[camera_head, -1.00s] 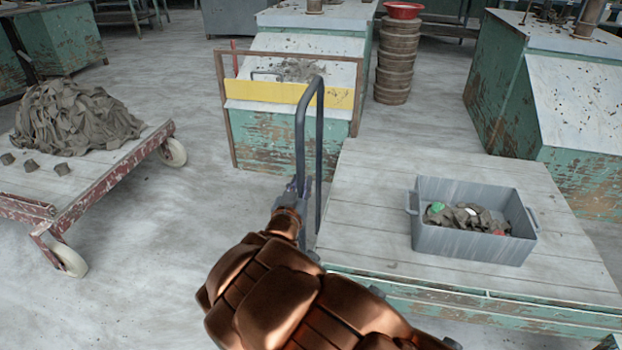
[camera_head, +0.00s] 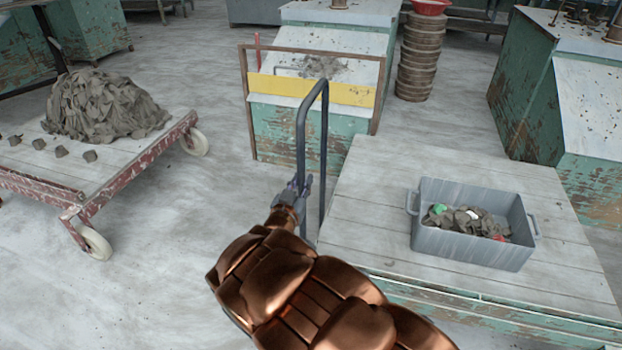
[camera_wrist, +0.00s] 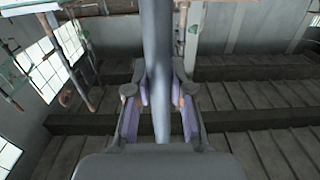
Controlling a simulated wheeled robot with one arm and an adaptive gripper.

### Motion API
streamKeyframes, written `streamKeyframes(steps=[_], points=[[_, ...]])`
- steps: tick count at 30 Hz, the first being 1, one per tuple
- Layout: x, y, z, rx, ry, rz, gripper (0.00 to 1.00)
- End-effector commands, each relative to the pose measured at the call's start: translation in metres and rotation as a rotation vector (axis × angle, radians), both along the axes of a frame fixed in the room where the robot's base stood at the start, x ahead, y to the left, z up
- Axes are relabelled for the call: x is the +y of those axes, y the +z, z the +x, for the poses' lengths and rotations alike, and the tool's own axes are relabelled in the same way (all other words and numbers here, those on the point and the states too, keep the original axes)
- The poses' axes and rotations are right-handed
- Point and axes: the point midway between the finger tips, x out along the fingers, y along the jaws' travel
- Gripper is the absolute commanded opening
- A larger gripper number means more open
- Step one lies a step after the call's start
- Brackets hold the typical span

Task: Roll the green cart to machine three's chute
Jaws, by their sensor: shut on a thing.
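The green cart (camera_head: 374,205) has a pale plank bed and chipped green sides, and stands at the right of the head view. A grey crate (camera_head: 468,250) holding clay scraps and a few coloured bits sits on it. The cart's dark looped handle (camera_head: 326,130) rises at the bed's left end. My gripper (camera_head: 300,186) is shut on the handle's near upright. In the wrist view the handle tube (camera_wrist: 162,90) runs between both fingers. Green machines with sloping pale chutes (camera_head: 318,72) stand ahead and at the right (camera_head: 590,110). I see no number marking machine three.
A brown frame with a yellow board (camera_head: 312,90) stands before the middle machine's chute, close beyond the cart. A red cart (camera_head: 130,180) with a clay heap (camera_head: 105,105) stands left. Stacked round tubs (camera_head: 417,60) stand behind. Floor between the carts is clear.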

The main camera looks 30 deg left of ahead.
Motion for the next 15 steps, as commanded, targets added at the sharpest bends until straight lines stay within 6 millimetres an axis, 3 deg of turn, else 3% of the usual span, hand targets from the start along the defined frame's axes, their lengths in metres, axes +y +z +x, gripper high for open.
streamKeyframes(steps=[15], points=[[0.040,0.002,-0.010,0.001,0.001,-0.001,0.00]])
